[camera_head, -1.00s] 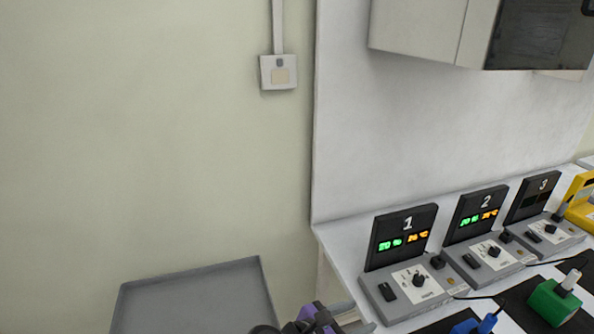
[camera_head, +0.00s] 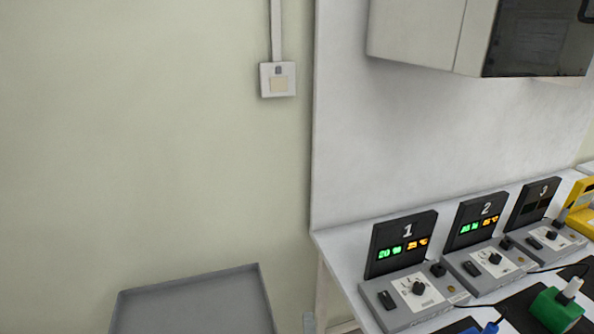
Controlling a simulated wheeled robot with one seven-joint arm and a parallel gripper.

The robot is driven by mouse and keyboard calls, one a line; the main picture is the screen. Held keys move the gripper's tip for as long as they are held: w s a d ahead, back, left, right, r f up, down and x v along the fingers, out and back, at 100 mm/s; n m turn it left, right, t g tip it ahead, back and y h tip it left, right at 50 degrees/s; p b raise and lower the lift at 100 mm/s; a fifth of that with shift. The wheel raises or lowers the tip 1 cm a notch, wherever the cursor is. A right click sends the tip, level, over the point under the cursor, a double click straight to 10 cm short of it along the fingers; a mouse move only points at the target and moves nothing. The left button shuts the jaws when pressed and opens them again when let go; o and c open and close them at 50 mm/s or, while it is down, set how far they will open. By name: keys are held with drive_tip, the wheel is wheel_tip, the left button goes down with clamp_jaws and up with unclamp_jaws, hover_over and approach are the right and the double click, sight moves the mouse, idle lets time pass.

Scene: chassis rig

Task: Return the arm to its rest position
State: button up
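My arm and my gripper are not in view now. I cannot see whether the gripper is open or shut, or whether it holds anything.
A grey tray (camera_head: 190,297) is at the lower left. A white bench (camera_head: 335,243) on the right holds control boxes numbered 1 (camera_head: 405,262), 2 (camera_head: 484,240) and 3 (camera_head: 541,217). A green block (camera_head: 555,309) and a blue item (camera_head: 484,328) are at the lower right. A cabinet (camera_head: 420,35) hangs above.

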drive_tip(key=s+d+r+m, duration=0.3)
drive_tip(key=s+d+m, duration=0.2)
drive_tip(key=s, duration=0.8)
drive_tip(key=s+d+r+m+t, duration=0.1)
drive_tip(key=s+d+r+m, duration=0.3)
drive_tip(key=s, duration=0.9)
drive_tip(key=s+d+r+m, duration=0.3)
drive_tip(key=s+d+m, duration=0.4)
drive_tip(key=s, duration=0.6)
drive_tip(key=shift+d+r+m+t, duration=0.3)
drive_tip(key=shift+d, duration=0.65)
